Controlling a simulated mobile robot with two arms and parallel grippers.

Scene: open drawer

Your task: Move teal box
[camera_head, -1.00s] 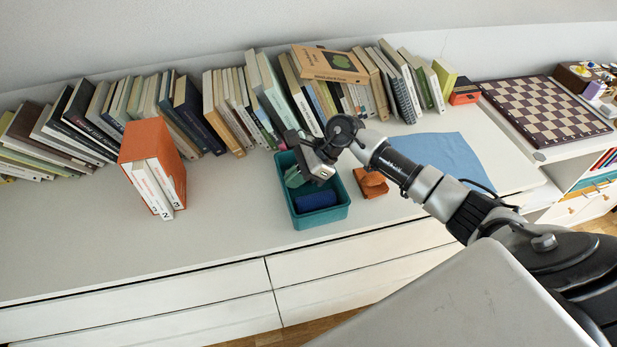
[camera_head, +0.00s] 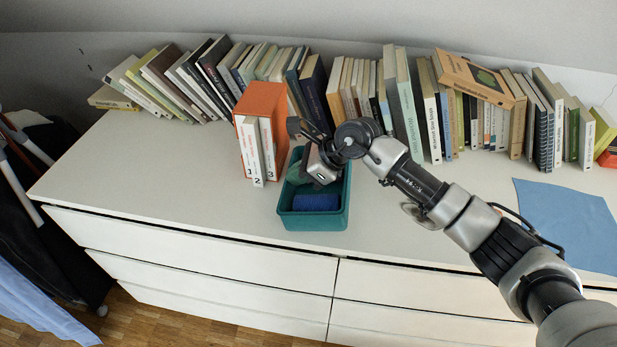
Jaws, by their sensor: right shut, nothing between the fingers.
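The teal box (camera_head: 318,221) is an open-topped bin on the white dresser top, just right of and in front of the orange book case; I cannot tell whether they touch. A blue roll (camera_head: 316,202) lies in its front part and a green item (camera_head: 297,172) shows at its back left. My right gripper (camera_head: 317,164) is over the back part of the box, shut with nothing in it. The gripper and arm hide part of the box's back and right rim. My left gripper is not in view.
An orange case (camera_head: 262,105) with white-spined books stands beside the box. A row of leaning books (camera_head: 405,110) lines the wall. A blue cloth (camera_head: 570,225) lies at the right. The dresser top (camera_head: 180,190) is clear left of the orange case.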

